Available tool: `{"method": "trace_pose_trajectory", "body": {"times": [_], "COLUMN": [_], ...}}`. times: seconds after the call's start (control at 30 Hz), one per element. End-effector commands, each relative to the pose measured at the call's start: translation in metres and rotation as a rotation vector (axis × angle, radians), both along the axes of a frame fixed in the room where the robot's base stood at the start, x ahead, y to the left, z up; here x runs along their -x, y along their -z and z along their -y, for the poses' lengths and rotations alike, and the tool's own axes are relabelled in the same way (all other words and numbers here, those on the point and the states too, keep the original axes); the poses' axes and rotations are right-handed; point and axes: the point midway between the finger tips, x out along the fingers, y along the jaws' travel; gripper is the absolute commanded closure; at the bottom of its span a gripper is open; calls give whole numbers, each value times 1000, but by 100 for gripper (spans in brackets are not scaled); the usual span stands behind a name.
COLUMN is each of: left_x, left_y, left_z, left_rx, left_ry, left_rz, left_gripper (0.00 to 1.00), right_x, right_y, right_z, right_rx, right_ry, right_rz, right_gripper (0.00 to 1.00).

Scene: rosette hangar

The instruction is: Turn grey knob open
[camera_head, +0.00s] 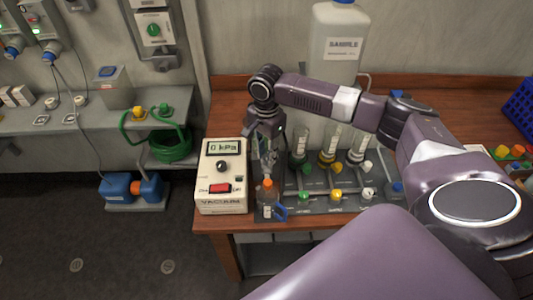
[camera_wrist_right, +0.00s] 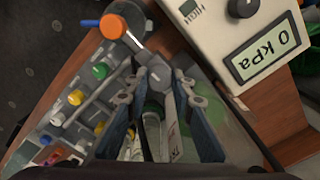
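The manifold (camera_head: 320,207) carries a row of small coloured valve knobs in front of glass vessels. A green knob (camera_head: 305,195), a yellow knob (camera_head: 336,195) and a pale grey-white knob (camera_head: 368,194) show there. In the right wrist view the pale knob (camera_wrist_right: 57,119) lies at the left, beyond the yellow and green ones. My left gripper is not in view.
The vacuum box (camera_head: 234,184), reading 0 kPa, stands close left of my gripper. A large sample jug (camera_head: 336,60) stands behind. The wooden bench (camera_head: 440,85) is clear at the back right; a blue crate (camera_head: 520,105) stands at the far right.

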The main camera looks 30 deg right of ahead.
Motion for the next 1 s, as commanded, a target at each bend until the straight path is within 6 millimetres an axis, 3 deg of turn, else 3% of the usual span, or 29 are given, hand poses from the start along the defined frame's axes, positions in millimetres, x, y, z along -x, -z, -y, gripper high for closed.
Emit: {"method": "trace_pose_trajectory", "body": {"times": [0.17,0.57,1.0], "left_x": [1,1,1], "left_y": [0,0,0], "left_z": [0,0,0], "left_rx": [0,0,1], "left_ry": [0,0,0], "left_rz": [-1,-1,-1], "left_gripper": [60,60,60], "right_x": [0,0,0], "right_y": [0,-1,-1], "right_z": [0,0,-1], "right_rx": [0,-1,-2], "right_ry": [0,-78,-440], "right_rz": [0,2,1], "right_gripper": [100,100,100]}}
